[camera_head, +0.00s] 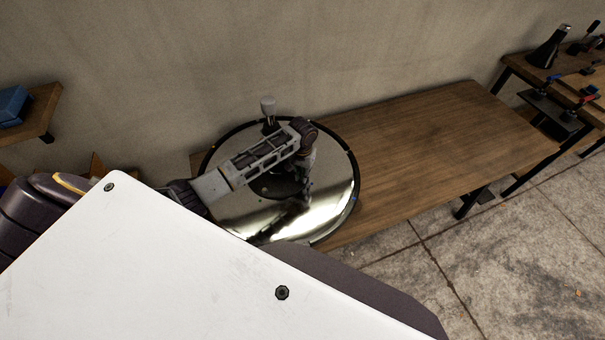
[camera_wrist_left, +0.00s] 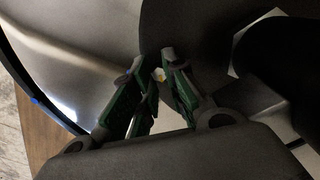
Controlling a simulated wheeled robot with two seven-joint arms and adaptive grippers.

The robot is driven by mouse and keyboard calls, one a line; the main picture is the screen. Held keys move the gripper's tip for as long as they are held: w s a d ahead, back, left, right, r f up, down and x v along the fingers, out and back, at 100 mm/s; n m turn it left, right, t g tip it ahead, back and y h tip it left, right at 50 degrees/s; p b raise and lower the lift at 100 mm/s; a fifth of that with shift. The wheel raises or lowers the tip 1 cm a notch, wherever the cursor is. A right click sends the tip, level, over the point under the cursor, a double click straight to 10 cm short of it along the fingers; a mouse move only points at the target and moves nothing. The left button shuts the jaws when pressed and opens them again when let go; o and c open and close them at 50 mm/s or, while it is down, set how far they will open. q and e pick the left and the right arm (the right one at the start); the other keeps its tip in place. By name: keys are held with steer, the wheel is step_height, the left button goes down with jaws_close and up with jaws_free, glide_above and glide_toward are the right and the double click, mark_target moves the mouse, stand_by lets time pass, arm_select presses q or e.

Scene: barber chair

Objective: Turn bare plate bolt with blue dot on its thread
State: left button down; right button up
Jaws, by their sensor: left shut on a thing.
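The round, mirror-like plate (camera_head: 235,215) with a dark rim lies on the wooden bench. It also shows in the left wrist view (camera_wrist_left: 75,50), with a small blue mark on its rim. My left gripper (camera_head: 304,182) points down over the plate, right of its middle. My right gripper is not in view.
A grey knob (camera_head: 268,105) stands up at the plate's back edge. The wooden bench (camera_head: 430,135) is bare to the right of the plate. Another bench with tools (camera_head: 550,50) stands at the far right. A shelf with a blue box (camera_head: 12,105) is at the left.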

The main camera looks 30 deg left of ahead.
arm_select(q)
steer(key=m, duration=0.5)
steer(key=shift+w+m, duration=0.1)
steer(key=shift+m, duration=2.1)
steer(key=c, duration=1.7)
jaws_free()
steer(key=shift+o, duration=0.2)
steer(key=shift+r, duration=0.15)
step_height(320, 180, up, 12)
